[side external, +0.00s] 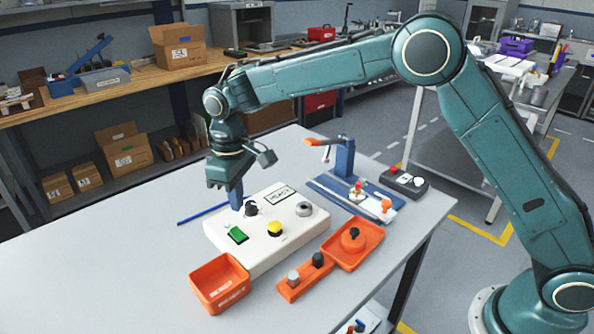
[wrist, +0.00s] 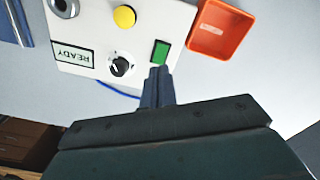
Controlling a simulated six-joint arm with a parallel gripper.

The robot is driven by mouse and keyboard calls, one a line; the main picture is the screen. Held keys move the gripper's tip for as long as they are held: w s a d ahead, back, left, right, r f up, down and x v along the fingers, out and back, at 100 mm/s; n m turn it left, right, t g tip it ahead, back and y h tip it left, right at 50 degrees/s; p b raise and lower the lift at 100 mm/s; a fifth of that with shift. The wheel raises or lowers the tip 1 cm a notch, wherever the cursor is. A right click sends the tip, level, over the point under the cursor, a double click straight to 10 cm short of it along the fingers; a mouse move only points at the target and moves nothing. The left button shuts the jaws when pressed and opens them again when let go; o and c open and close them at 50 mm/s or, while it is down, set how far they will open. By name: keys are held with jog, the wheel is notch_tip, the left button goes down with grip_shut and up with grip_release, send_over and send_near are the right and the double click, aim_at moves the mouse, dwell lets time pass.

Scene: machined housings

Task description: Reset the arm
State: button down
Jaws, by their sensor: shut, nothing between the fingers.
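My arm reaches over a light table from the right, and my gripper (side external: 236,200) points down above the back left part of a white control box (side external: 275,242). Its blue fingers are together and empty. In the wrist view the closed fingertips (wrist: 158,72) show near the box's edge, beside the green switch (wrist: 160,52). The box carries a black knob (wrist: 119,66), a yellow button (wrist: 124,16), a grey round part (side external: 304,209) and a label reading READY (wrist: 73,54). I cannot tell whether the fingertips touch the box.
An orange bin (side external: 220,283) stands in front of the box. An orange holder with two knobs (side external: 305,278) and an orange tray (side external: 353,245) lie to its right. A blue fixture with an orange handle (side external: 345,158) and a dark button box (side external: 404,183) stand behind. The table's left part is clear.

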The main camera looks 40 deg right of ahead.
jog(key=s+d+r+m+t, duration=0.3)
jog(key=s+d+r, duration=1)
jog(key=s+r, duration=0.15)
jog(key=s+d+m+t, duration=0.1)
jog(key=s+d, duration=0.1)
jog(key=s, duration=0.4)
jog(key=s+d+f+m, duration=0.1)
jog(key=s+d, duration=0.2)
jog(key=s, duration=0.3)
jog(key=s+d+m+t, duration=0.1)
jog(key=s+d, duration=0.1)
jog(key=s, duration=0.5)
jog(key=shift+d+f+t, duration=0.15)
jog(key=shift+d+t, duration=0.15)
